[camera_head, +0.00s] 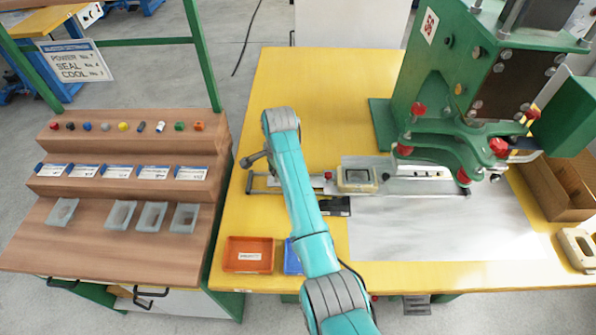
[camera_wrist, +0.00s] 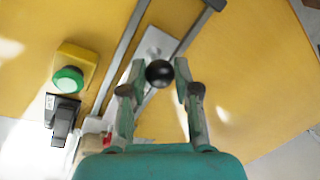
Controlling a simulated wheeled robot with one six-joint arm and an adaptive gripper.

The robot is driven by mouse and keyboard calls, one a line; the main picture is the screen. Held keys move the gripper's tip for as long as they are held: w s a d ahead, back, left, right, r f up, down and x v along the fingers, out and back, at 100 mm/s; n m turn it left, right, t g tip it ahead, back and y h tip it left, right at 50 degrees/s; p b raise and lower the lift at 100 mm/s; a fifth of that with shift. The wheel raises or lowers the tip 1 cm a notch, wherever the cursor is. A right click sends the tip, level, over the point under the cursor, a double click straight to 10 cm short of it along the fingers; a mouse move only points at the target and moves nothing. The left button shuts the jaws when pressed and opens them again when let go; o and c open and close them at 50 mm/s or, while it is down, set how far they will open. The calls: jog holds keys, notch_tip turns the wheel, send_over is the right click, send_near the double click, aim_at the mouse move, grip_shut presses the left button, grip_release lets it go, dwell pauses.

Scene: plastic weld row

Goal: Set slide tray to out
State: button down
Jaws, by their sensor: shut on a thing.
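The slide tray's pale nest (camera_head: 357,180) sits on metal rails (camera_head: 405,187) on the yellow table, to the left of the green press and clear of its head. The rails run on to the left, past my arm. In the wrist view, a round black knob (camera_wrist: 159,74) stands over a metal plate between the rails. My gripper (camera_wrist: 160,68) has its two fingers on either side of the knob and is shut on it. In the head view my arm hides the gripper's fingertips and the knob.
The green press (camera_head: 440,90) stands at the right end of the rails. An orange bin (camera_head: 248,254) and a blue bin (camera_head: 292,258) lie near the table's front. A green button on a yellow box (camera_wrist: 70,78) is beside the rails. A wooden stepped stand (camera_head: 130,145) is at left.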

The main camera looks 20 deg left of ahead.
jog(key=shift+s+a, duration=0.25)
jog(key=shift+a, duration=0.55)
jog(key=shift+s+a, duration=0.25)
jog(key=shift+a, duration=0.55)
jog(key=shift+s+a, duration=0.25)
jog(key=shift+a, duration=0.65)
jog(key=c, duration=0.8)
grip_release()
jog(key=shift+c, duration=0.2)
jog(key=shift+r, duration=0.25)
notch_tip(320, 180, up, 11)
jog(key=s+d, duration=0.1)
jog(key=shift+s+d+r, duration=0.15)
jog(key=shift+s+d, duration=0.1)
jog(key=shift+d, duration=0.1)
jog(key=shift+s, duration=0.1)
